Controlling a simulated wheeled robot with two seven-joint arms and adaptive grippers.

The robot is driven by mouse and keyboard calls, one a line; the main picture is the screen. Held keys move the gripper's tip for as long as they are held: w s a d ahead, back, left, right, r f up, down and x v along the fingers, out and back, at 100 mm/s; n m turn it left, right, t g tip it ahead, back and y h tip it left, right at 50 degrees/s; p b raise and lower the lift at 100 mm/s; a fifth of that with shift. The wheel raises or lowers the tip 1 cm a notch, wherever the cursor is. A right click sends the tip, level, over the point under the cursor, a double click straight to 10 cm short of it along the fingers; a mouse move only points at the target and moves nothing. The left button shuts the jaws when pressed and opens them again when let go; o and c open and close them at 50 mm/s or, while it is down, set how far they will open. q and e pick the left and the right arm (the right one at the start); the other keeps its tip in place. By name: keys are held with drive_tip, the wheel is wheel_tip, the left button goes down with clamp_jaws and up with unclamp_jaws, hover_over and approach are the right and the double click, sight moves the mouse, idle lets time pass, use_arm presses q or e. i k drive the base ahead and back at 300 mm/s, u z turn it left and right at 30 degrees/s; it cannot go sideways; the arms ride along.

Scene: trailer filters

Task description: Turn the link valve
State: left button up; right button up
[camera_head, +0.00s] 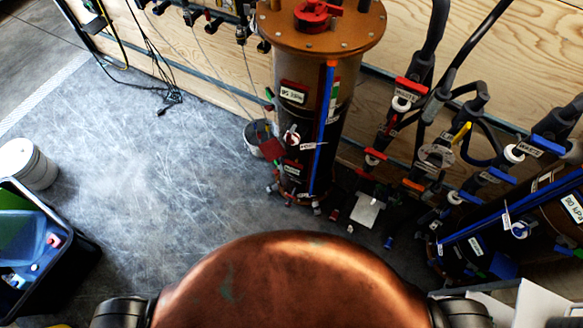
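Several valves with coloured handles sit on black pipes at the right, and I cannot tell which one is the link valve. One has a red handle (416,86) near the top. Another red handle (375,154) sits lower, beside the tall filter. An orange handle (413,185) and a yellow handle (461,133) are in the middle of the piping. Blue handles (550,144) are further right, near tags that seem to read WASTE. The tags are mostly too small to read. Neither of my grippers is in view.
A tall cylindrical filter (317,110) with a brown flanged top stands at centre. A second filter (540,215) stands at the right. A white bucket (27,163) and a black bin (78,253) are at the left. The grey floor (160,170) between is clear.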

sight(462, 129)
drive_tip(key=z, duration=2.3)
